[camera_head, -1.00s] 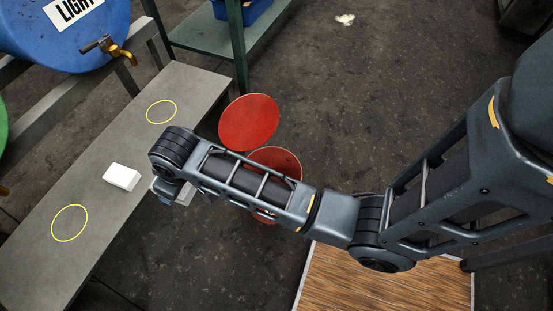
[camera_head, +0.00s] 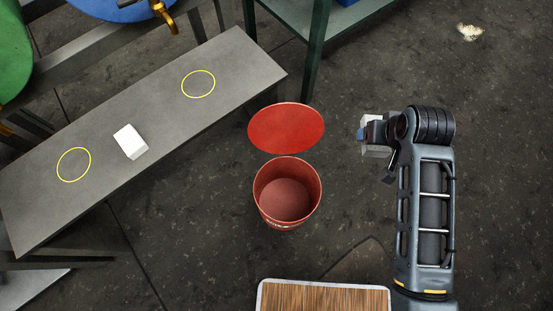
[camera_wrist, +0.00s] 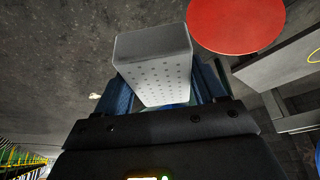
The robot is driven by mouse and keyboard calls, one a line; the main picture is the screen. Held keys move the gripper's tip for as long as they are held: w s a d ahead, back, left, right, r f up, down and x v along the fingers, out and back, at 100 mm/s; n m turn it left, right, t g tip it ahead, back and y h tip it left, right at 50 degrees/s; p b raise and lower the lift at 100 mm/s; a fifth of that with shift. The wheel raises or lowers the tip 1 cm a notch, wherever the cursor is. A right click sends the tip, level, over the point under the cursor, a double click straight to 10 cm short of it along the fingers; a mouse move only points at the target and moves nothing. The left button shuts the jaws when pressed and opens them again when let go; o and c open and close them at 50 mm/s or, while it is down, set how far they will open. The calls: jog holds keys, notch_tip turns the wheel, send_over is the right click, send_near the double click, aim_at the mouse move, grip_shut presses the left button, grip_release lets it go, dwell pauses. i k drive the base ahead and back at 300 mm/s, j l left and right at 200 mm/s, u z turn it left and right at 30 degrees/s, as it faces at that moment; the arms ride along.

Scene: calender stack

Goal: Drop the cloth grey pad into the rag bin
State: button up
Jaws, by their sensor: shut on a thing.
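The grey pad (camera_wrist: 155,62) is a light grey block with a dotted face, held between the blue fingers of my gripper (camera_wrist: 163,88) in the wrist view. In the head view my gripper (camera_head: 371,133) is to the right of the bin, and parts of the pad (camera_head: 375,151) show beside it. The red rag bin (camera_head: 288,200) stands on the floor with its round red lid (camera_head: 286,129) raised behind the opening. Its inside looks empty. The lid (camera_wrist: 236,22) also shows at the wrist view's upper right, apart from the pad.
A grey bench (camera_head: 225,65) at left carries a white block (camera_head: 130,141) between two yellow rings. A green stand (camera_head: 316,50) is behind the bin. A wood-topped surface (camera_head: 322,297) lies in front. A pale scrap (camera_head: 469,32) is on the open floor at right.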

aim_at(289, 204)
jog(key=k+j, duration=0.4)
jog(key=j, duration=0.15)
jog(key=k+j, duration=0.45)
jog(key=j, duration=0.15)
jog(key=i+j+z, duration=0.2)
jog(key=i, duration=0.3)
jog(key=i+j+z, duration=0.15)
jog(key=i+j, duration=0.25)
jog(key=i, duration=0.1)
